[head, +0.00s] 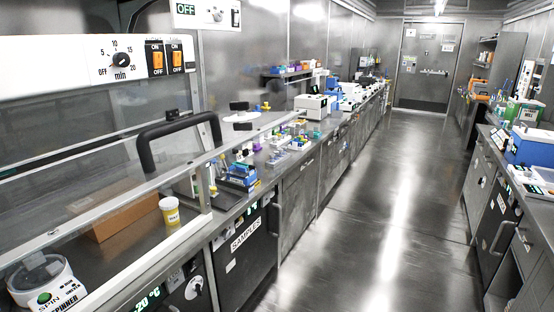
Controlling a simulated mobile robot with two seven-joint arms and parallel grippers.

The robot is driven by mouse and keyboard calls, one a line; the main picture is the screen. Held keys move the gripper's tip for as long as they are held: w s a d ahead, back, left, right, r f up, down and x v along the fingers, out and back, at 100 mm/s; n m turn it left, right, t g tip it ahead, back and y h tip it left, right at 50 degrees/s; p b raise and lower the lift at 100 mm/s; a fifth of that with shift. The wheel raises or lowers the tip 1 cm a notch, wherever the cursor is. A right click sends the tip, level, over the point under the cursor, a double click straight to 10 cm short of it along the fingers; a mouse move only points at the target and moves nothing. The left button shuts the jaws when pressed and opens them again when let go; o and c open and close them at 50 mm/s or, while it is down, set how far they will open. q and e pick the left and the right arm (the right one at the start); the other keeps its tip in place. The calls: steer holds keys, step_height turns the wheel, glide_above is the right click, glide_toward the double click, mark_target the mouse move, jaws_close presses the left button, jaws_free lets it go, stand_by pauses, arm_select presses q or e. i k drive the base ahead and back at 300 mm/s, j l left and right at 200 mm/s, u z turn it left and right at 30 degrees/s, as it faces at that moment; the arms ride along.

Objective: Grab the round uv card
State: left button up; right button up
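I cannot pick out a round UV card for certain in the head view. A clear-walled hood at the left has a white control panel (110,60) with a minute dial and two orange switches. Neither of my grippers shows in the view.
Inside the hood are a brown box (125,212), a yellow-labelled jar (169,212) and a white spinner (45,283). A black handle (150,150) is at its front. Steel benches with small labware line both sides. The aisle floor (350,200) is clear to the door (425,68).

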mark_target(238, 157)
steer(key=i+l+z, duration=0.4)
steer(key=i+l, duration=0.3)
steer(key=i+l+z, duration=0.25)
steer(key=i, duration=0.35)
steer(key=i+z, duration=0.25)
steer(key=i, duration=0.35)
steer(key=i+u, duration=0.1)
steer(key=i, duration=0.55)
steer(key=i+l+u, duration=0.1)
steer(key=i, duration=0.6)
steer(key=i+u, duration=0.35)
steer(key=i+l+u, duration=0.15)
steer(key=u, duration=0.2)
steer(key=i+l+u, duration=0.6)
steer(key=u, duration=0.15)
steer(key=i+l+u, duration=0.35)
